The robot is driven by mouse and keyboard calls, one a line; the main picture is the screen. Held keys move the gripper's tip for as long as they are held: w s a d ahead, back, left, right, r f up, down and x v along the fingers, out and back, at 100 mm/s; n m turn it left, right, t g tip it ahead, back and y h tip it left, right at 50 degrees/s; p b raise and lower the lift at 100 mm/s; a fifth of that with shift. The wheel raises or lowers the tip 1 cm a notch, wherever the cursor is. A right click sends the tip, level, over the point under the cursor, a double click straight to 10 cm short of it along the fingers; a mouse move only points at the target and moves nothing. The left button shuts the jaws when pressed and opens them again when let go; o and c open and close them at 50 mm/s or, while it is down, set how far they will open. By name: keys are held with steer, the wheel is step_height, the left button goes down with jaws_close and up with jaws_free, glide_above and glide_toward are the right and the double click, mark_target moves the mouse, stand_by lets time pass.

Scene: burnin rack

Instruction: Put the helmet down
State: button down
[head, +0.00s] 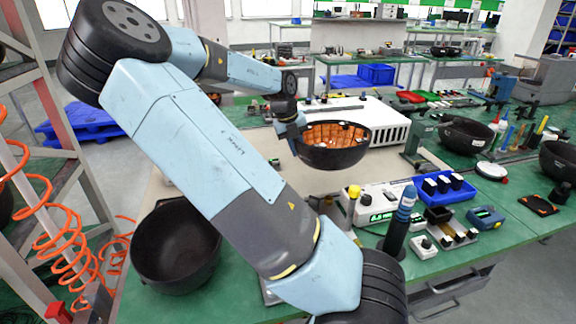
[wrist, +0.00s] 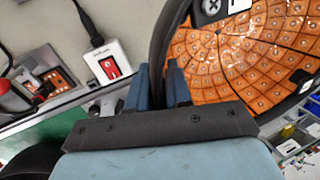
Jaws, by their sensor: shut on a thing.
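The helmet (head: 333,157) is a black bowl-shaped shell, open side up, with orange dotted panels inside. My gripper (head: 297,130) is shut on its left rim and holds it over the beige bench top (head: 262,160); I cannot tell how high it is. In the wrist view, my gripper (wrist: 163,88) pinches the dark rim, and the orange lining of the helmet (wrist: 235,60) fills the upper right. The helmet's underside is hidden there.
A white vented box (head: 385,125) stands just behind the helmet. A black bowl (head: 175,250) sits at front left. A light-grey instrument (head: 375,203), a blue tray (head: 445,190) and another black bowl (head: 466,136) are to the right. Orange coiled hose (head: 50,210) hangs at left.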

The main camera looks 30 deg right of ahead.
steer(key=w+f, duration=0.1)
steer(key=f, duration=0.2)
steer(key=w+f, duration=0.2)
steer(key=f, duration=0.1)
steer(key=w+d+f, duration=0.1)
steer(key=w+f, duration=0.1)
steer(key=f, duration=0.1)
steer(key=shift+w+f, duration=0.1)
steer(key=shift+w, duration=0.05)
steer(key=c, duration=1)
jaws_free()
steer(key=shift+f, duration=0.1)
steer(key=shift+c, duration=0.2)
